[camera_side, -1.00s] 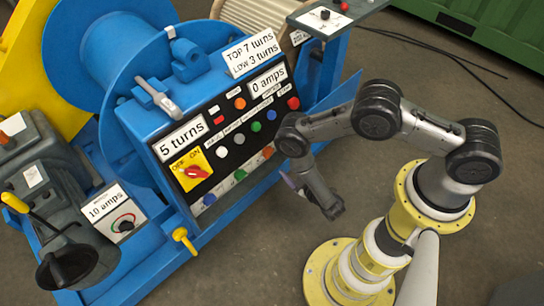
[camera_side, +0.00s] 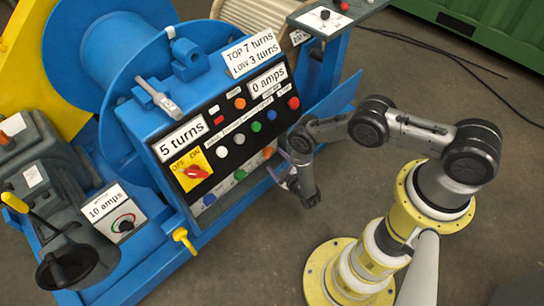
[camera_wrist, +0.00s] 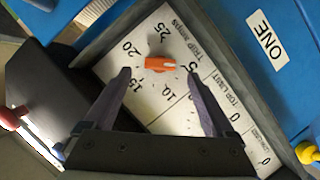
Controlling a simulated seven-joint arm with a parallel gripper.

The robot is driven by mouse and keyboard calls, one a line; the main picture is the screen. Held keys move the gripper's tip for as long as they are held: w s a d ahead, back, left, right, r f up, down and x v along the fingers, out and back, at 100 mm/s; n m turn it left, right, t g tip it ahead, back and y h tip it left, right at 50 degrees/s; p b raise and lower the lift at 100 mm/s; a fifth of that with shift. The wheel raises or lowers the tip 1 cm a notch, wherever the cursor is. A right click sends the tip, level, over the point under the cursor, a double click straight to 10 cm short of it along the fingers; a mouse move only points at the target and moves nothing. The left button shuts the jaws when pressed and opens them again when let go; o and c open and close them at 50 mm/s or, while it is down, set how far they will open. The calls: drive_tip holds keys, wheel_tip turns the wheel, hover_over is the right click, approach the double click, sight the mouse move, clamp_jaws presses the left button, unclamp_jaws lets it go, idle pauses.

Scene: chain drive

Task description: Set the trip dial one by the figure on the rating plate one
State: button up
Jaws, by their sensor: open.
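In the wrist view, an orange knob (camera_wrist: 160,64) sits on a white dial plate (camera_wrist: 215,110) marked "TRIP" with figures 5, 10, 15 and 20. The knob's white mark points right, near the 5. A label reading "ONE" (camera_wrist: 267,38) is on the blue surface beside it. My gripper (camera_wrist: 158,72) is open, its dark fingers either side of the knob in the picture; contact cannot be told. In the side view, my gripper (camera_side: 276,167) is close to the right end of the blue cabinet (camera_side: 150,128), where the trip dial is hidden. A "10 amps" plate (camera_side: 105,203) is at lower left.
The cabinet front carries several coloured buttons, a red OFF/ON switch (camera_side: 196,172), and readouts "5 turns" (camera_side: 182,138) and "0 amps" (camera_side: 268,81). A "TOP 7 turns, LOW 3 turns" plate (camera_side: 252,52) is above. Limit scales showing 0 adjoin the trip dial. The floor (camera_side: 255,255) in front is clear.

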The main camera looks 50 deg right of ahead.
sight(271, 154)
drive_tip(key=shift+x, duration=2)
drive_tip(key=c, duration=1.4)
drive_tip(key=shift+o, duration=0.2)
drive_tip(key=shift+d, duration=0.1)
drive_tip(key=m+y, duration=0.1)
drive_tip(key=m, duration=0.1)
drive_tip(key=m+y, duration=0.1)
drive_tip(key=m, duration=0.1)
drive_tip(key=shift+d+r+g+y, duration=0.2)
drive_tip(key=shift+d+g+y, duration=0.05)
drive_tip(key=shift+g+y, duration=0.05)
drive_tip(key=m+y, duration=0.1)
drive_tip(key=m, duration=0.1)
drive_tip(key=shift+d+m+y, duration=0.1)
drive_tip(key=shift+m+y, duration=0.3)
drive_tip(key=shift+d+m+y, duration=0.1)
drive_tip(key=shift+m+y, duration=0.7)
drive_tip(key=shift+m, duration=0.3)
